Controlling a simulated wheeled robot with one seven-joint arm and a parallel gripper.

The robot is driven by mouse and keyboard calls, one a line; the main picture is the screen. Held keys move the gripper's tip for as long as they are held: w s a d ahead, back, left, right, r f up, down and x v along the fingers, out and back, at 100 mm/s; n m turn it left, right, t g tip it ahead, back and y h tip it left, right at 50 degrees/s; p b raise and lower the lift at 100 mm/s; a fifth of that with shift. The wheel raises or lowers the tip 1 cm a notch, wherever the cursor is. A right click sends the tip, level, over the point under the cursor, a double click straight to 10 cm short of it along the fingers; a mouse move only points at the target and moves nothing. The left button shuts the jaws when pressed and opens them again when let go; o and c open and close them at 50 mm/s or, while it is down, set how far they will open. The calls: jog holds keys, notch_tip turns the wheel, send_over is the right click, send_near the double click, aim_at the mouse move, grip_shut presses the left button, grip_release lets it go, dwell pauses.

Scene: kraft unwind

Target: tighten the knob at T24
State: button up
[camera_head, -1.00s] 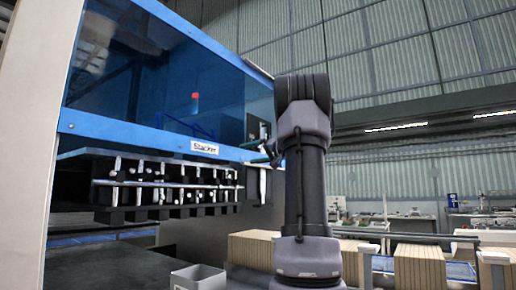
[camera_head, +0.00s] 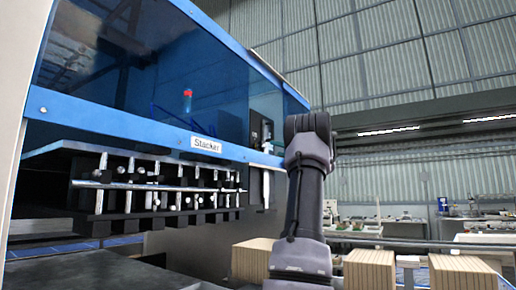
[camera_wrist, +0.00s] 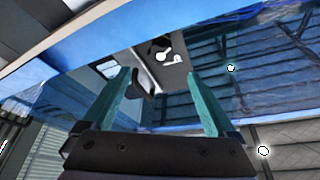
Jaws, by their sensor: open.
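No T24 mark is readable in either view, so I cannot tell which part is the knob. In the wrist view, my gripper (camera_wrist: 160,90) is open, with two teal fingers apart and nothing held. Beyond the fingertips is a grey panel (camera_wrist: 174,72) with a dark round part (camera_wrist: 160,48) and small white parts. A dark shape, perhaps a handle, shows near the left finger. In the head view, a small panel (camera_head: 262,128) with dark and light fittings is on the machine's blue front, just left of my arm. My gripper is mostly hidden there.
The blue stacker machine (camera_head: 206,145) fills the left of the head view, with a row of metal rods (camera_head: 160,188) under its glass front. Stacks of brown sheets (camera_head: 370,271) stand at lower right. A rail and benches lie behind them.

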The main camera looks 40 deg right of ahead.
aim_at(264, 145)
jog(key=x, duration=1)
jog(key=shift+w+a+r, duration=0.1)
jog(key=shift+w, duration=0.2)
